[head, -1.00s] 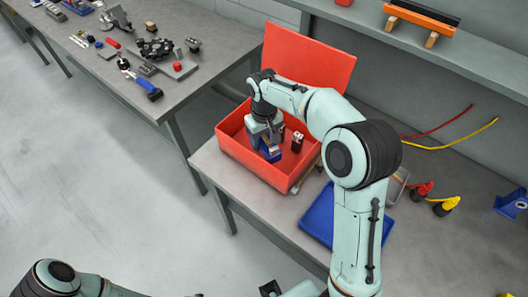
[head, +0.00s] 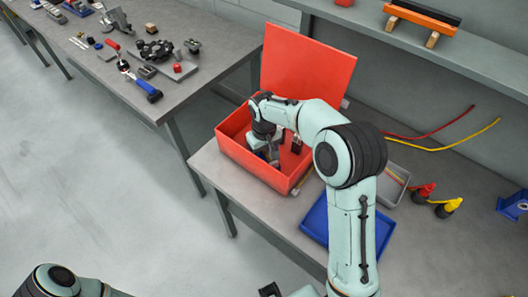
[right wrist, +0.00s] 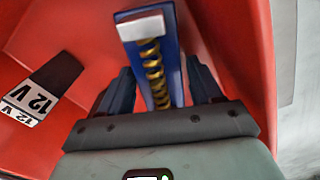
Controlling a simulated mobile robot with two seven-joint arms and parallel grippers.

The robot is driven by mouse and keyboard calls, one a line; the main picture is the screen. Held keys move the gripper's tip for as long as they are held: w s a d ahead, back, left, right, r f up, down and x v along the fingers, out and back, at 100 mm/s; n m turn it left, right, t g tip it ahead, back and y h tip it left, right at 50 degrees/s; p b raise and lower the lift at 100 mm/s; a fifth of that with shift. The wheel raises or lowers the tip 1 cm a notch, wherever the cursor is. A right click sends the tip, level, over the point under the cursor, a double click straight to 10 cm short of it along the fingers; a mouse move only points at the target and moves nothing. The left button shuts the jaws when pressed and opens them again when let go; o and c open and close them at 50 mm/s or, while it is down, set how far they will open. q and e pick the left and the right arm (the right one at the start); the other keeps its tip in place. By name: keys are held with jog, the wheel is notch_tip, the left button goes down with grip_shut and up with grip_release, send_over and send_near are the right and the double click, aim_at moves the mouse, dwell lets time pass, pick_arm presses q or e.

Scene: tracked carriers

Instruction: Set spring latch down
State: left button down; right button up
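The spring latch (right wrist: 152,62) is a blue strip with a brass coil spring and a white end block. In the right wrist view it lies between my right gripper's fingers. My right gripper (right wrist: 162,88) looks open, with narrow gaps between the dark fingers and the latch. In the head view my right gripper (head: 271,157) reaches down inside the red box (head: 245,160) and hides most of the latch. Contact between latch and box floor cannot be judged clearly.
A dark 12 V battery block (right wrist: 45,88) is in the box, left of the latch in the wrist view. The raised red lid (head: 308,68) stands behind. A blue tray (head: 315,220) and a grey tray (head: 392,187) are on the bench nearby.

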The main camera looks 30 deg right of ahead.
aim_at(264, 153)
jog(key=shift+o, duration=0.5)
jog(key=shift+r, duration=0.1)
jog(key=shift+r, duration=0.3)
pick_arm(q)
jog(key=shift+w+r+p, duration=0.35)
jog(key=shift+r+p, duration=0.05)
jog(key=shift+r, duration=0.15)
jog(key=shift+w+r+p, duration=0.3)
jog(key=shift+r+p, duration=0.1)
jog(key=shift+r, duration=0.1)
pick_arm(e)
notch_tip(264, 153, up, 12)
jog(key=shift+f, duration=0.2)
